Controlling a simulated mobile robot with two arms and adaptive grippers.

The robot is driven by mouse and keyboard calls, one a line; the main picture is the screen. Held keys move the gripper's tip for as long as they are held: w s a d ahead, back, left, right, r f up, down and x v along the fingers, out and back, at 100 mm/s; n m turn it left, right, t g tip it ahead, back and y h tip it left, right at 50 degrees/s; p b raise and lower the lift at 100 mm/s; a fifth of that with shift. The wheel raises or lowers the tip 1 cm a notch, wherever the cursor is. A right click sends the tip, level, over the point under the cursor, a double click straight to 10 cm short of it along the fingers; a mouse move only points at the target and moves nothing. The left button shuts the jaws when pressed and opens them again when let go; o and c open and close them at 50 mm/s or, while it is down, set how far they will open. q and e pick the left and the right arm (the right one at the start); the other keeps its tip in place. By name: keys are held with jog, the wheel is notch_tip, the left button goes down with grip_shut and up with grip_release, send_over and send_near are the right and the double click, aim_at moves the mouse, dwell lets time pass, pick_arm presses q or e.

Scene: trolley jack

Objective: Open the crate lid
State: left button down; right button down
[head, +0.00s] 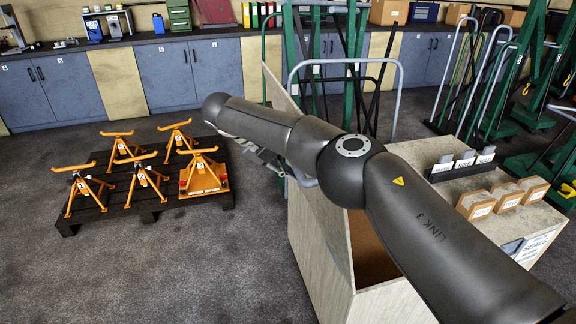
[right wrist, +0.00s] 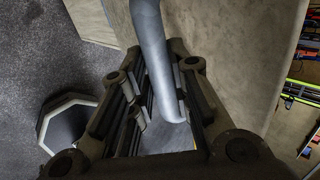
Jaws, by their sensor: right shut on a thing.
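The crate (head: 315,255) is a pale box at the middle, with its brown inside partly showing under my right arm. Its lid (head: 279,88) stands raised and steeply tilted, mostly hidden behind the arm. In the right wrist view the lid (right wrist: 240,50) is a beige panel beside a grey tubular handle (right wrist: 148,30). My right gripper (right wrist: 160,80) is shut around this handle. In the head view the right gripper (head: 268,158) is partly hidden beyond the arm, at the lid's left side. My left gripper is not in view.
A dark pallet (head: 150,205) with several orange jack stands (head: 143,178) lies on the floor at left. Small boxes (head: 507,197) stand on a top at right. Green frames and grey hoops crowd the back right. Floor is free at lower left.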

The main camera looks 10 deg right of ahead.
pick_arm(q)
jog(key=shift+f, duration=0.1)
pick_arm(e)
jog(key=shift+s+f, duration=0.15)
jog(key=shift+f, duration=0.3)
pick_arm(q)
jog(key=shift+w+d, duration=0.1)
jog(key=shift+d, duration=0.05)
pick_arm(e)
jog(key=shift+d, duration=0.1)
jog(key=c, duration=1.7)
grip_release()
jog(key=shift+c, duration=0.2)
jog(key=shift+o, duration=1.1)
jog(key=shift+d, duration=0.15)
jog(key=shift+o, duration=1)
jog(key=shift+w+d+f, duration=0.1)
jog(key=shift+w+d, duration=0.2)
jog(key=shift+d, duration=0.05)
jog(key=shift+s+a+r, duration=0.1)
jog(key=shift+a+r, duration=0.25)
notch_tip(320, 180, up, 9)
jog(key=shift+d+r, duration=0.1)
jog(key=shift+d, duration=0.05)
jog(key=shift+r, duration=0.15)
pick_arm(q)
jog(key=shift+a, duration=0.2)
pick_arm(e)
jog(key=shift+d, duration=0.1)
